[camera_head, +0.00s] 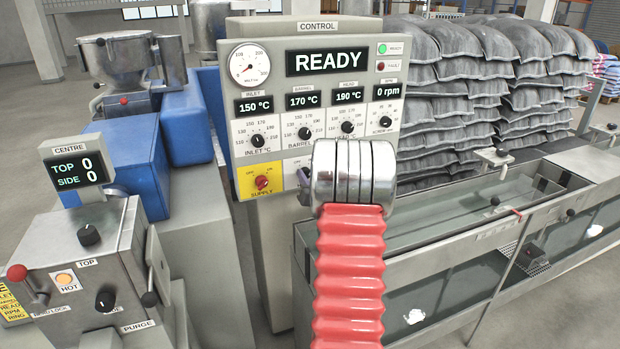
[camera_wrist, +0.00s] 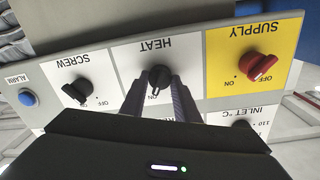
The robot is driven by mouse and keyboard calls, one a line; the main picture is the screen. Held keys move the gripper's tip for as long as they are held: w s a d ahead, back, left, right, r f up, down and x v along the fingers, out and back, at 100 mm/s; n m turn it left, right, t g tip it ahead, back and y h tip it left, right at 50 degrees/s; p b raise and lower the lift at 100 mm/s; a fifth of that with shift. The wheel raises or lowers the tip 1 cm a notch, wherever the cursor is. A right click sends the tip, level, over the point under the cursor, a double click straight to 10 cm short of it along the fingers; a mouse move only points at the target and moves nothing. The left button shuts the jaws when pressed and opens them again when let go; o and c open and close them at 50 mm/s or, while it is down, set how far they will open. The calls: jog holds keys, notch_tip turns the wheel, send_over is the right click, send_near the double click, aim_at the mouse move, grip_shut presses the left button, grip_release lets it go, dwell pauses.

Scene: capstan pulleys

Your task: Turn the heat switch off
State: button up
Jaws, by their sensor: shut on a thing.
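In the wrist view, which shows the panel upside down, the heat switch (camera_wrist: 159,75) is a black knob on a white plate lettered HEAT. The word ON stands just below the knob in that view; an OFF mark by it does not show clearly. My gripper (camera_wrist: 161,88) reaches the knob with its two dark ribbed fingers, one on each side, and is shut on it. In the head view, my red ribbed arm and its silver end cover the heat switch and most of my gripper.
A red supply knob (camera_wrist: 262,67) on a yellow plate and a black screw knob (camera_wrist: 76,93) flank the heat plate. A blue alarm button (camera_wrist: 27,99) is farther out. The control panel (camera_head: 317,45) reads READY, with 0 rpm. A long water trough (camera_head: 440,215) stands to the right.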

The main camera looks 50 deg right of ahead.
jog(key=shift+s+d+f, duration=0.1)
jog(key=shift+s, duration=0.1)
jog(key=n, duration=1.2)
jog(key=shift+f+t, duration=0.2)
jog(key=shift+t, duration=0.1)
dwell(0.5)
jog(key=o, duration=1)
jog(key=shift+w+r, duration=0.1)
jog(key=shift+o, duration=0.2)
jog(key=shift+a, duration=0.2)
